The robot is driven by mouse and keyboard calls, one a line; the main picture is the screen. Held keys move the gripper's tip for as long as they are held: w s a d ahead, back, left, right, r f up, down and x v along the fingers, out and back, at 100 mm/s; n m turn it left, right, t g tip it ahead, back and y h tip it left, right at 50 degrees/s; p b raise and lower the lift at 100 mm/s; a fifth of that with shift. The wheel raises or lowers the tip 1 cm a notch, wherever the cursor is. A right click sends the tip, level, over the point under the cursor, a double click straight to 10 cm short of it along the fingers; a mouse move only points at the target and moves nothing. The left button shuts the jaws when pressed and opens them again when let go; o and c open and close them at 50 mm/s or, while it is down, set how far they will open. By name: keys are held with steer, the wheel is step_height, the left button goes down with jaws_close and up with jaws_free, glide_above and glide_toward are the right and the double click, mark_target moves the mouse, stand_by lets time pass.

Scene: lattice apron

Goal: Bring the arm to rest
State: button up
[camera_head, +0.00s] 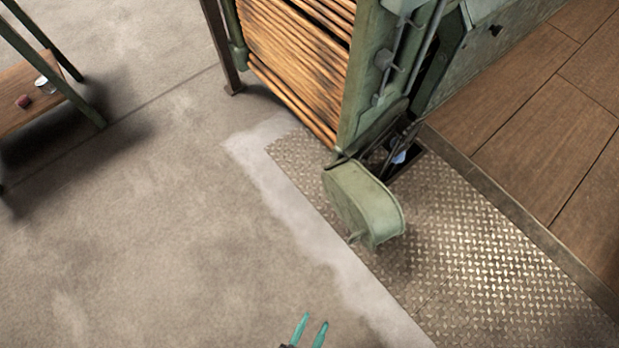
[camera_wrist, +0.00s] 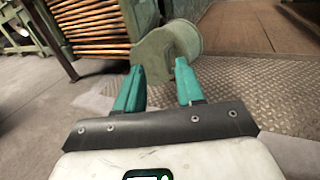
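My gripper (camera_head: 310,329) shows at the bottom edge of the head view as two teal fingertips with a gap between them. In the wrist view my gripper (camera_wrist: 158,82) has its two teal fingers apart, with nothing between them that I can see it hold. A green rounded housing (camera_wrist: 168,52) of the machine appears beyond the fingertips there. The rest of my arm is out of the head view.
A green machine with stacked wooden rods (camera_head: 295,60) stands at the top, its green housing (camera_head: 365,205) jutting over a diamond-plate floor (camera_head: 480,270). A raised wooden floor (camera_head: 545,100) lies right. A shelf (camera_head: 25,95) stands left. Concrete floor (camera_head: 180,250) is clear.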

steer(key=s+d+f+n+g+y+b, duration=0.2)
steer(key=d+f+n+g+y, duration=0.15)
steer(key=n+y, duration=0.5)
steer(key=s+d+f+n+g+y+b, duration=0.25)
steer(key=n+g+y, duration=0.25)
steer(key=n, duration=0.7)
steer(key=s+d+f+n+g+y+b, duration=0.1)
steer(key=d+f+n+g+y+b, duration=0.15)
steer(key=n+g+y, duration=0.6)
steer(key=w+d+r+n+h+b, duration=0.1)
steer(key=w+d+r+n+h, duration=0.1)
steer(key=w+d+n+h, duration=0.5)
steer(key=w+d+r+n+h+b, duration=0.1)
steer(key=w+d+r+n+h, duration=0.25)
steer(key=d, duration=0.55)
step_height(320, 180, up, 37)
steer(key=w+d+n+t+h+p, duration=0.1)
steer(key=h+p, duration=0.3)
steer(key=p, duration=2.8)
steer(key=shift+w+d+t, duration=0.4)
steer(key=shift+w+d, duration=0.15)
